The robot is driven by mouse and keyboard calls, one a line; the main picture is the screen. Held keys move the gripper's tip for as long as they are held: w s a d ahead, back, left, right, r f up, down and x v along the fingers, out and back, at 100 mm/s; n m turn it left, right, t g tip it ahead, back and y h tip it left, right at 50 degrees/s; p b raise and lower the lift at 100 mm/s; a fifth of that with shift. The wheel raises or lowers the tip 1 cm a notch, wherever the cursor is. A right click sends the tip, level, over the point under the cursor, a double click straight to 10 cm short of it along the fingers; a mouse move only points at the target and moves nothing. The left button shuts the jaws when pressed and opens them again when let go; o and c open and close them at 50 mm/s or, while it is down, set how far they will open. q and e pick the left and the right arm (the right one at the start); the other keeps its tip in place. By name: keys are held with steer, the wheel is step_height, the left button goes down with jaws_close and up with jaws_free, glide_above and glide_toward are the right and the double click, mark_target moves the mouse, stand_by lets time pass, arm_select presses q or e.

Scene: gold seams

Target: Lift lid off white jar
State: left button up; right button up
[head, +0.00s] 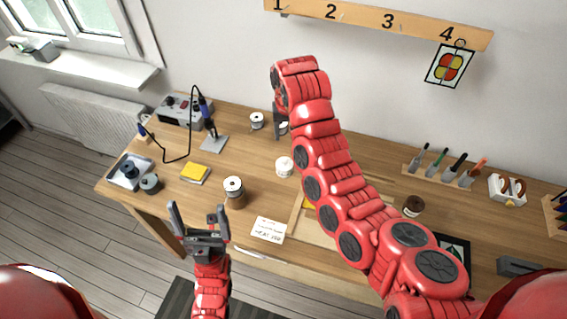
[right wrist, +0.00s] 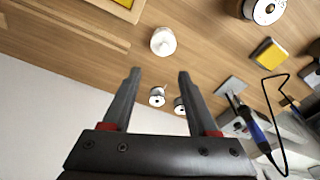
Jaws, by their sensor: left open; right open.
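A small white jar (head: 284,168) with a rounded white top stands on the wooden bench, left of the middle of the head view. It also shows in the right wrist view (right wrist: 163,41), just beyond my fingertips. My right gripper (head: 281,132) hangs at the back of the bench, behind the jar, partly hidden by its own arm. In the right wrist view its fingers (right wrist: 160,74) are apart with nothing held. My left gripper (head: 197,213) is open and empty in front of the bench, left of the jar.
Two white-topped spools (right wrist: 157,97) stand near the wall. A brown jar with a white top (head: 234,193), a yellow sponge (head: 195,173) and a soldering station (head: 181,111) are left. A wooden tray (head: 297,222) and card (head: 268,230) lie in front. Pens stand right.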

steer(key=b, duration=0.5)
glide_toward(285, 159)
steer(key=f, duration=0.1)
steer(key=shift+w+d+f+p, duration=0.15)
steer(key=shift+w+f+p, duration=0.05)
steer(key=shift+f+p, duration=0.8)
steer(key=f+p, duration=0.3)
steer(key=f, duration=0.1)
steer(key=shift+w+a, duration=0.25)
steer(key=shift+a, duration=0.05)
steer(key=shift+w+f+p, duration=0.1)
steer(key=shift+f+p, duration=0.2)
steer(key=shift+f, duration=0.45)
steer(key=shift+c, duration=0.2)
jaws_close()
